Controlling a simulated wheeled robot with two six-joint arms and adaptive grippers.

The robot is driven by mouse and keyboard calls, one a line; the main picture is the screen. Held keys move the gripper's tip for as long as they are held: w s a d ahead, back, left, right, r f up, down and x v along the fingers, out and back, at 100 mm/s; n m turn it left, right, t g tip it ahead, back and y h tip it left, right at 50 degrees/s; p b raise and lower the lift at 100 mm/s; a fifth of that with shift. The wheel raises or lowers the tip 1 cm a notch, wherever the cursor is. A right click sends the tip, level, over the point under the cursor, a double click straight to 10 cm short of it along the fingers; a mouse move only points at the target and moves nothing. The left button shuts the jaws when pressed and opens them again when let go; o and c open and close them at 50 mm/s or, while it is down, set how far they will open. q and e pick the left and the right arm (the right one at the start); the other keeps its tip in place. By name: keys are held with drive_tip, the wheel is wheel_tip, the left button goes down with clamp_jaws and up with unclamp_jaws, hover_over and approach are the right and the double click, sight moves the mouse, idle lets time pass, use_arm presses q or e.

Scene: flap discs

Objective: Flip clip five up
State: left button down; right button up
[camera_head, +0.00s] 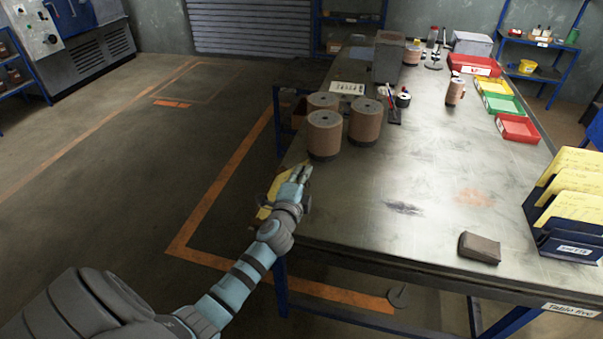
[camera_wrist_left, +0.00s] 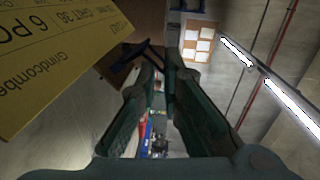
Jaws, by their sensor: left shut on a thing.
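My left gripper (camera_head: 302,172) is at the left edge of the table (camera_head: 430,225), below the brown discs-like cylinders. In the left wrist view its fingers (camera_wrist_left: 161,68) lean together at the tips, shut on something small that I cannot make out. A yellow printed panel (camera_wrist_left: 55,60) lies close beside the fingers, with "GRIT 36" and "6 PC" on it. In the head view a yellow thing (camera_head: 266,197) shows beside and under the gripper, mostly covered by it. I cannot make out a clip with certainty. My right gripper is not in view.
Brown cylinders (camera_head: 324,136) stand just beyond the gripper. A dark block (camera_head: 479,247) lies near the front edge. A blue rack (camera_head: 567,238) with yellow cards stands at the right. Red, green and yellow trays (camera_head: 518,128) line the right edge. The table's middle is mostly clear.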

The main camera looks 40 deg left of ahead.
use_arm(q)
drive_tip(key=shift+w+r, duration=0.15)
drive_tip(key=shift+r, duration=0.35)
drive_tip(key=c, duration=1.8)
unclamp_jaws()
drive_tip(key=shift+f, duration=0.15)
drive_tip(key=v, duration=1.2)
drive_tip(key=shift+a, duration=0.1)
drive_tip(key=shift+f, duration=0.1)
